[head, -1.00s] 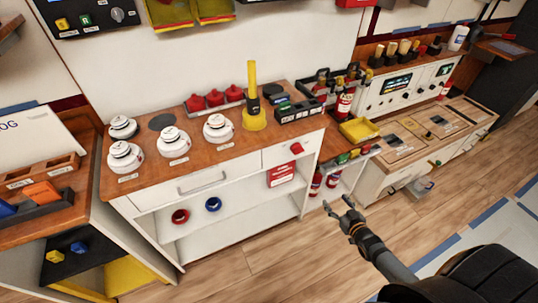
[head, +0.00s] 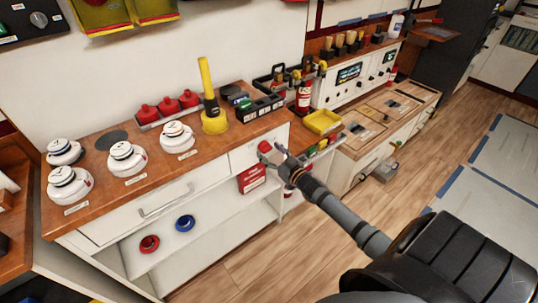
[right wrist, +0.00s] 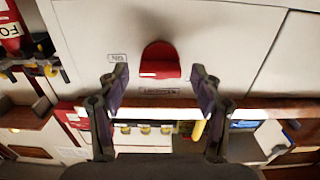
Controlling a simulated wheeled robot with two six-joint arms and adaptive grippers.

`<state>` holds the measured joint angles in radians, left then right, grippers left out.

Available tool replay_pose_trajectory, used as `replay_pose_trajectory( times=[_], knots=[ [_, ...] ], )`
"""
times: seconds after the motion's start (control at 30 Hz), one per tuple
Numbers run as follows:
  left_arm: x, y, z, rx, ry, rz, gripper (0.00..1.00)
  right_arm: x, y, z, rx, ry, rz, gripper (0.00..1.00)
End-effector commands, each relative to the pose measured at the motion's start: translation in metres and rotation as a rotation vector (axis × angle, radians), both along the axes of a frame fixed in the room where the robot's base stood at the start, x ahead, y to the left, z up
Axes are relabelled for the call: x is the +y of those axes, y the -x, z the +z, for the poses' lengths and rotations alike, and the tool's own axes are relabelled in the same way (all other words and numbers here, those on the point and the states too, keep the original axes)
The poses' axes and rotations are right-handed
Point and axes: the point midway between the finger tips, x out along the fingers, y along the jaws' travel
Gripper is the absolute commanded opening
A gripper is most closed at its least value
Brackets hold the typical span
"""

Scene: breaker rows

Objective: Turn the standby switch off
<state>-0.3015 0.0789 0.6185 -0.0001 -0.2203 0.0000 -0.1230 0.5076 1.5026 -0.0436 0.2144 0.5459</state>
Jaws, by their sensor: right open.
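The red switch (head: 264,147) sits on the white front panel at the right end of the wooden-topped counter. In the right wrist view the red knob (right wrist: 160,60) is close ahead, with a small label to its left and another just below it, too small to read surely. My right gripper (head: 272,160) is open in front of the switch. In the right wrist view its two fingers (right wrist: 159,78) stand either side of the knob, apart from it. Which setting the knob points to I cannot tell. My left gripper is not in view.
Several white detectors (head: 127,158) and a yellow torch (head: 209,95) stand on the counter (head: 150,190). A red sign (head: 251,178) hangs below the switch. A yellow tray (head: 322,121) and a fire extinguisher (head: 304,95) are to the right. The wooden floor (head: 250,265) is clear.

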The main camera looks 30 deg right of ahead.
Motion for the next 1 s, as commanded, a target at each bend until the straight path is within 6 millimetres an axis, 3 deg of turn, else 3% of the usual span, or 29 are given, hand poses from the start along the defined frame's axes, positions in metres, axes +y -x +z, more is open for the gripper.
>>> replay_pose_trajectory(
  times=[0.4,0.8,1.0],
  knots=[
    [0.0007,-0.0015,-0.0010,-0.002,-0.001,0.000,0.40,0.0008,-0.0092,0.0008,0.001,0.000,0.000,0.66],
    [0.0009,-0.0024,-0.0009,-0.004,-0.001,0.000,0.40,0.0009,-0.0090,0.0007,0.000,0.000,0.000,0.13],
    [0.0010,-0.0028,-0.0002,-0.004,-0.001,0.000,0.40,0.0010,-0.0088,0.0008,-0.001,0.011,0.000,0.12]
  ],
)
